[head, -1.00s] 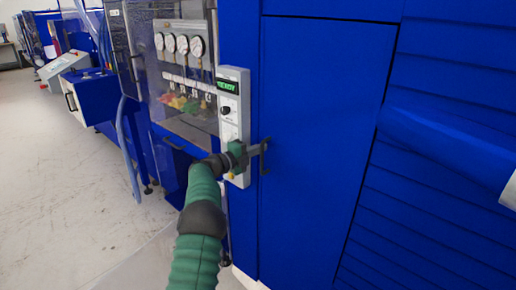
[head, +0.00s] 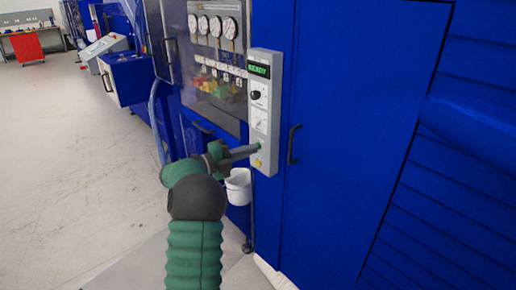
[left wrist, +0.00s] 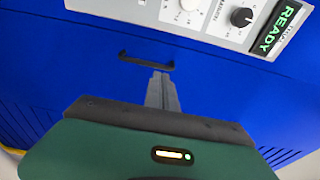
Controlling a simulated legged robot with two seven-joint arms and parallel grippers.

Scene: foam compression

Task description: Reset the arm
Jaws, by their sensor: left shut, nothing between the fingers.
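My left arm comes in from the bottom of the head view, green with dark joints. My left gripper (head: 250,151) is shut and empty, its fingers pointing right in front of the lower part of the grey control panel (head: 264,95). In the left wrist view the shut fingers (left wrist: 162,90) point toward a black door handle (left wrist: 146,62) on a blue surface. The panel (left wrist: 215,15) shows there too, with a dark knob (left wrist: 241,17) and a green READY display (left wrist: 279,27). Whether the fingertips touch anything I cannot tell. My right gripper is not in view.
A large blue cabinet door (head: 350,110) with a black handle (head: 293,144) stands right of the panel. Gauges (head: 216,27) sit behind a clear window. A white bin (head: 238,187) hangs below. Open floor (head: 80,170) lies left, with a red cabinet (head: 27,46) far back.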

